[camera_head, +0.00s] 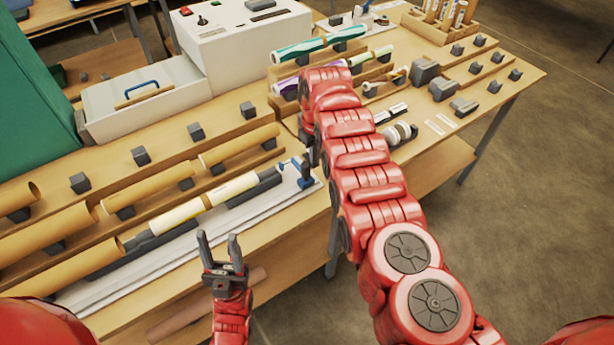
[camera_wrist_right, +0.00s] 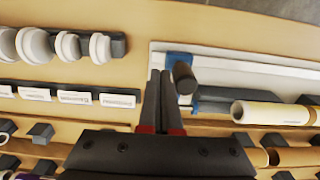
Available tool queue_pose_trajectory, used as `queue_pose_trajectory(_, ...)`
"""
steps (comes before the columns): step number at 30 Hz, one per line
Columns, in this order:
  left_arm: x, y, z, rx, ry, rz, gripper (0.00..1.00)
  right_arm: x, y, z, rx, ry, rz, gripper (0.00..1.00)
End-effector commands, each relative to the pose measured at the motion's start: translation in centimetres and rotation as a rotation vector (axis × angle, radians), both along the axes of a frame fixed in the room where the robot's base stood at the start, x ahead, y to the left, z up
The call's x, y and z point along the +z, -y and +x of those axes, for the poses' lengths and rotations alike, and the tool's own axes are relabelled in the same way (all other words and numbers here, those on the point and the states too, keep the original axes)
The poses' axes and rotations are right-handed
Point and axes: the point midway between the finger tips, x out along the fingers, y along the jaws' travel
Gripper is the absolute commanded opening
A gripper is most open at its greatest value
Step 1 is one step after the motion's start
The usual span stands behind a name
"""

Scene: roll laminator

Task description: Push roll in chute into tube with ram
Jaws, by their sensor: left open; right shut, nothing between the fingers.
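The cream-and-yellow roll (camera_head: 205,203) lies in the dark grey chute (camera_head: 262,188) on a white base (camera_head: 130,278). It also shows in the wrist view (camera_wrist_right: 272,113). A brown cardboard tube (camera_head: 88,266) lies in line with the chute's left end. The blue ram (camera_head: 303,172), with a dark round knob (camera_wrist_right: 183,78), stands at the chute's right end. A gap shows between the ram and the roll. My right gripper (camera_wrist_right: 160,78) is shut and empty beside the knob; my arm mostly hides it in the head view. My left gripper (camera_head: 219,240) is open and empty before the base.
More brown tubes (camera_head: 150,190) lie on grey cradles behind the chute. A white laminator (camera_head: 240,40) stands at the back. Coloured rolls (camera_head: 315,45), white rings (camera_wrist_right: 70,46) and a rack of small rolls (camera_head: 440,22) occupy the right part. Floor is open beyond the table's right edge.

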Motion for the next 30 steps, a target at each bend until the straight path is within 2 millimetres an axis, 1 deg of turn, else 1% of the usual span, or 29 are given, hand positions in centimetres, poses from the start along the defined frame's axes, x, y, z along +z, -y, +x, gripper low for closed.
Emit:
queue_pose_trajectory(11,0.0,0.0,0.0,0.0,0.0,0.0,0.5,0.0,0.0,0.0,0.0,0.0,0.0,0.0)
queue_pose_trajectory(13,0.4,0.0,0.0,0.0,0.0,0.0,0.5,0.2,-0.1,-0.1,0.0,-0.001,-0.001,0.0)
queue_pose_trajectory(18,3.0,0.0,0.0,0.0,0.0,0.0,0.5,0.8,-1.0,-0.7,0.002,-0.004,0.0,0.0)
queue_pose_trajectory(25,6.3,0.0,0.0,0.0,0.0,0.0,0.5,0.7,-2.3,-1.8,0.003,-0.003,-0.001,0.0)
queue_pose_trajectory(30,8.6,0.0,0.0,0.0,0.0,0.0,0.5,0.7,-3.9,-2.8,0.004,-0.001,-0.001,0.0)
